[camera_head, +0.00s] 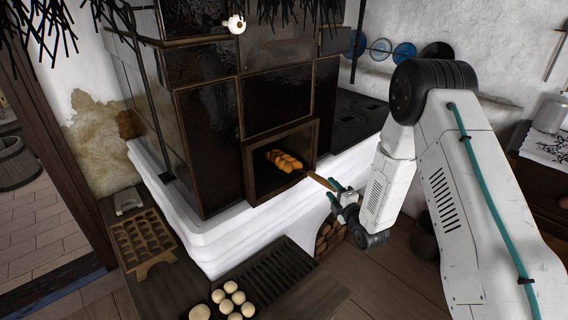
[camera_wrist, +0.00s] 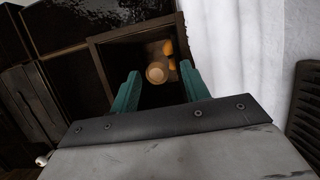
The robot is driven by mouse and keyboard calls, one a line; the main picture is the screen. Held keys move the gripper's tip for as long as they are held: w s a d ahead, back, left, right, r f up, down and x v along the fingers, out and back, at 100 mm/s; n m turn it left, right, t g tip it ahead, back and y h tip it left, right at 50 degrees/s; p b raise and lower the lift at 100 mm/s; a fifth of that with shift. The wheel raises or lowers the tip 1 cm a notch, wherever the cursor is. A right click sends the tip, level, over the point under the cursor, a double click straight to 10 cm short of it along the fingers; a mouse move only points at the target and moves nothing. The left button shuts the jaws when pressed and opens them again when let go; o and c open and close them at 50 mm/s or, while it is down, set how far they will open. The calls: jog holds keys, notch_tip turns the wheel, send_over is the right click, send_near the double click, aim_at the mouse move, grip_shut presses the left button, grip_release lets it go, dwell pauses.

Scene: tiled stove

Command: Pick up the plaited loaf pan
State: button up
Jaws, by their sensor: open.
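The plaited loaf (camera_head: 285,160), golden-orange, lies in the square oven opening of the dark tiled stove. Its pan is mostly hidden in shadow. A wooden handle (camera_head: 321,181) sticks out of the opening towards my gripper (camera_head: 336,190). In the wrist view the round tan handle end (camera_wrist: 157,73) shows between the two teal fingers of my gripper (camera_wrist: 160,70), with parts of the loaf (camera_wrist: 168,48) behind it. My gripper is open, its fingers apart on either side of the handle end in that view. I cannot tell whether the tips reach past it.
The oven frame (camera_head: 247,173) surrounds the loaf closely. A white ledge (camera_head: 240,238) runs below. A dark slatted rack (camera_head: 272,268), pale dough balls (camera_head: 231,295) and a wooden mould tray (camera_head: 143,236) lie in front. Firewood (camera_head: 328,235) sits under the ledge.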

aim_at(329, 184)
jog(key=shift+x, duration=1.6)
grip_shut()
jog(key=shift+d, duration=0.1)
jog(key=shift+r, duration=0.1)
